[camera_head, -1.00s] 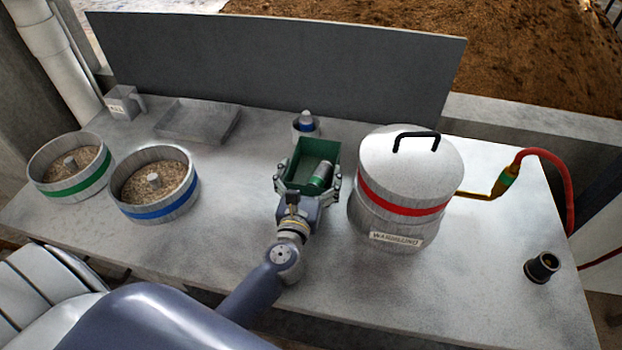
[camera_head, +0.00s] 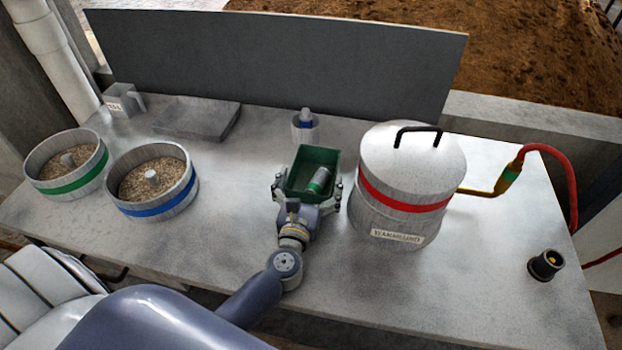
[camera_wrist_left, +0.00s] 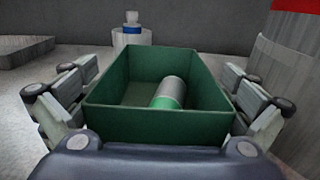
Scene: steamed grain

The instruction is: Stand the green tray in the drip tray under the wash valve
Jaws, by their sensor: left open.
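The green tray (camera_head: 318,158) is an open rectangular box near the middle of the table. A silver cylinder with a green band (camera_head: 319,180) lies tilted inside it. My left gripper (camera_head: 307,188) is open, with a finger at each side of the tray; in the left wrist view the tray (camera_wrist_left: 150,127) fills the space between the spread fingers. Its underside is hidden. A shallow grey tray (camera_head: 200,120), apparently the drip tray, lies at the back left. I cannot clearly identify the wash valve. My right gripper is not in view.
A lidded pot with a red band (camera_head: 402,200) stands close right of the green tray. Grain pots with blue (camera_head: 160,207) and green (camera_head: 67,187) bands stand left. A small grey box (camera_head: 120,105) is behind them.

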